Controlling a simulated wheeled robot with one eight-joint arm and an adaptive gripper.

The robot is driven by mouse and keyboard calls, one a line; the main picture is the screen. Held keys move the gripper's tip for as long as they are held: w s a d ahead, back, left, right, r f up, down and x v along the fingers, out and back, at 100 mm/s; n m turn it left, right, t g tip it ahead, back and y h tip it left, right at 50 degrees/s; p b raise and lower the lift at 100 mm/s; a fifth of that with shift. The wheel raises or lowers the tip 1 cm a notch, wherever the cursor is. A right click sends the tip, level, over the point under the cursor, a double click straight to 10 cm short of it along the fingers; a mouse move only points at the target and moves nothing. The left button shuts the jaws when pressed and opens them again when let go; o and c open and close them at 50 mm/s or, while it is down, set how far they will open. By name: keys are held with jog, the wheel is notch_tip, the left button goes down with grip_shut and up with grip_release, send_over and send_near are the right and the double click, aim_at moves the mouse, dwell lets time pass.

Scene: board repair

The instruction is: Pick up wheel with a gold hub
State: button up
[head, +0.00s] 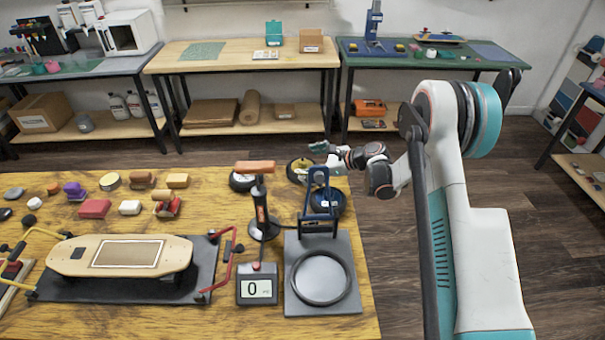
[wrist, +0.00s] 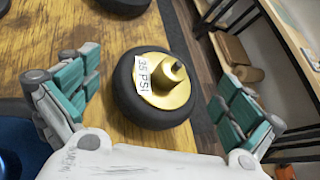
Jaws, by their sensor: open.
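The wheel with a gold hub (wrist: 152,92) shows in the wrist view as a black tyre around a gold hub with a "35 PSI" label. It lies flat near the table's edge, hub facing up. In the head view the wheel (head: 299,170) sits at the table's far right corner, partly hidden by my gripper. My gripper (head: 322,150) is open above that corner. In the wrist view the teal fingers of my gripper (wrist: 155,100) stand apart on both sides of the wheel, and no contact with it shows.
A blue-hubbed wheel (head: 328,203) and a dark wheel (head: 243,181) are close by. A pump (head: 262,215), a blue stand (head: 318,190) and a scale display (head: 256,287) stand nearer. A skateboard (head: 120,256) lies at left. Floor (head: 400,265) is clear right of the table.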

jog(key=shift+x, duration=0.9)
jog(key=shift+r, duration=0.15)
jog(key=c, duration=1.6)
jog(key=shift+o, duration=0.2)
